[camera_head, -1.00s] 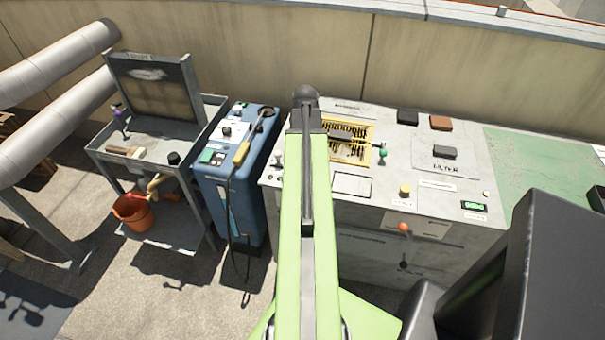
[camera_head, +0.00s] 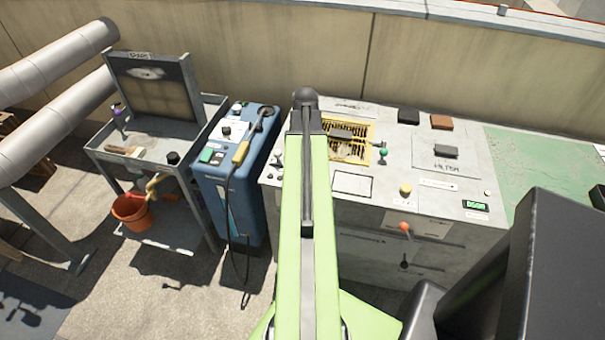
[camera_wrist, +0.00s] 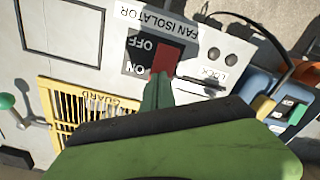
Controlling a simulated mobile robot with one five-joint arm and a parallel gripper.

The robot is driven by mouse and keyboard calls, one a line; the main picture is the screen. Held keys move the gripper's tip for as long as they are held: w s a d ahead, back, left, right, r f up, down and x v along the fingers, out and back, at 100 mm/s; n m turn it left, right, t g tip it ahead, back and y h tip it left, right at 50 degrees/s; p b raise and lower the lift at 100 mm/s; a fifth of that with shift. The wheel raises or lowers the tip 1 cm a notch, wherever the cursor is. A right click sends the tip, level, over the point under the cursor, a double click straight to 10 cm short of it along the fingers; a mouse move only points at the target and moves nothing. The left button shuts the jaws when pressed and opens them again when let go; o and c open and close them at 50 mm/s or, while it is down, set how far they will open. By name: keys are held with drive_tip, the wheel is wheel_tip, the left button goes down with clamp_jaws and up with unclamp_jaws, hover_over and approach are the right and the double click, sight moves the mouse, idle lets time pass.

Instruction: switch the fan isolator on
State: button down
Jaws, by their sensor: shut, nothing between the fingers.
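The fan isolator (camera_wrist: 168,60) shows in the wrist view, upside down, as a red switch piece on a dark plate marked OFF and ON, beside a white FAN ISOLATOR label (camera_wrist: 157,17). My gripper (camera_wrist: 158,86) has its green fingers shut and empty. Its tips are at the ON end of the red piece, overlapping it in the picture; I cannot tell whether they touch. In the head view my arm covers the isolator and the gripper.
A yellow guard grille (camera_wrist: 72,113) and a green-knobbed lever (camera_wrist: 18,112) are near the gripper. A LOCK label (camera_wrist: 209,76) is beside the switch. A blue unit (camera_head: 232,185) stands left of the grey cabinet (camera_head: 425,205); a cart (camera_head: 165,215) with an orange bucket (camera_head: 132,210) is further left.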

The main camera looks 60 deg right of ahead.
drive_tip(key=shift+f+b, duration=0.35)
drive_tip(key=shift+f, duration=0.05)
drive_tip(key=shift+r, duration=0.1)
wheel_tip(320, 180, up, 7)
drive_tip(key=p, duration=0.7)
idle(0.4)
